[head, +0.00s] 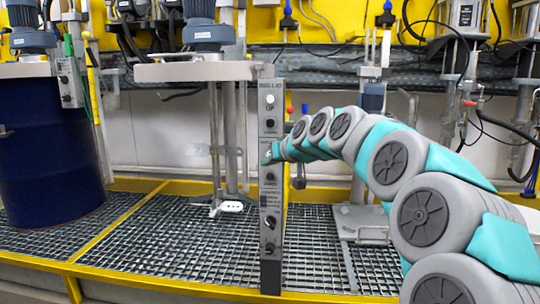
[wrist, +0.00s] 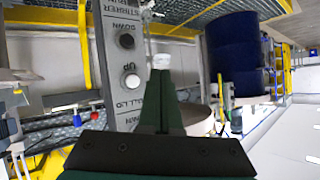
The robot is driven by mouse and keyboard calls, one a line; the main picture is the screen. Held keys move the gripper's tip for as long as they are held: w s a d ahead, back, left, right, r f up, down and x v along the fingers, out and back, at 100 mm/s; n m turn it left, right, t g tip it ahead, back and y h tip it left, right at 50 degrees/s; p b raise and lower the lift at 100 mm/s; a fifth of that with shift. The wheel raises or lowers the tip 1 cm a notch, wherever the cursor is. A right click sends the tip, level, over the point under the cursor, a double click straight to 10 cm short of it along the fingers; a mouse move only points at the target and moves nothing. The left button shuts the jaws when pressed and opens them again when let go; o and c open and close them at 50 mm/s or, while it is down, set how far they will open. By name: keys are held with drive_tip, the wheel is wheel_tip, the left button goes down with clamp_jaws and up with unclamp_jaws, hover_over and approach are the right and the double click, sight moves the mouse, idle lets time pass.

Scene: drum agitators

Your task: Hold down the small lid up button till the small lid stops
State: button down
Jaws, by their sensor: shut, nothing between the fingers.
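A tall grey control panel (head: 270,205) stands in the middle of the head view. Its top is labelled BIG LID, with a white UP button below. My gripper (head: 267,157) is at the panel's middle and hides the button there. In the wrist view the panel (wrist: 113,60) is upside down. The small lid up button (wrist: 130,80) is round and white beside the word UP. The black DOWN button (wrist: 127,41) is above it in the picture. My gripper (wrist: 161,62) is shut and empty, its tip just right of the white button. I cannot tell whether it touches the panel.
A blue drum (head: 50,150) stands at the left under a motor. A beige lid plate (head: 190,72) with a motor on it hangs left of the panel. I cannot tell which lid this is. Metal grating (head: 150,235) with yellow edges lies below. My arm fills the right side.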

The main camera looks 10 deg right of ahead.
drive_tip(key=shift+w+d+p, duration=0.1)
drive_tip(key=shift+w+d, duration=0.15)
drive_tip(key=shift+w, duration=0.55)
drive_tip(key=shift+w+d+p, duration=0.1)
drive_tip(key=shift+w+d, duration=0.2)
drive_tip(key=shift+w, duration=0.45)
drive_tip(key=shift+w+d+p, duration=0.1)
drive_tip(key=shift+w+d, duration=0.15)
drive_tip(key=shift+w, duration=0.55)
drive_tip(key=shift+w+d, duration=0.1)
drive_tip(key=shift+w, duration=0.3)
drive_tip(key=shift+w+d, duration=0.2)
drive_tip(key=shift+w, duration=0.25)
idle(2.8)
drive_tip(key=shift+s, duration=0.1)
idle(0.8)
drive_tip(key=shift+s+a+b, duration=0.25)
drive_tip(key=shift+s+b, duration=0.05)
drive_tip(key=shift+s, duration=0.45)
drive_tip(key=shift+s, duration=0.1)
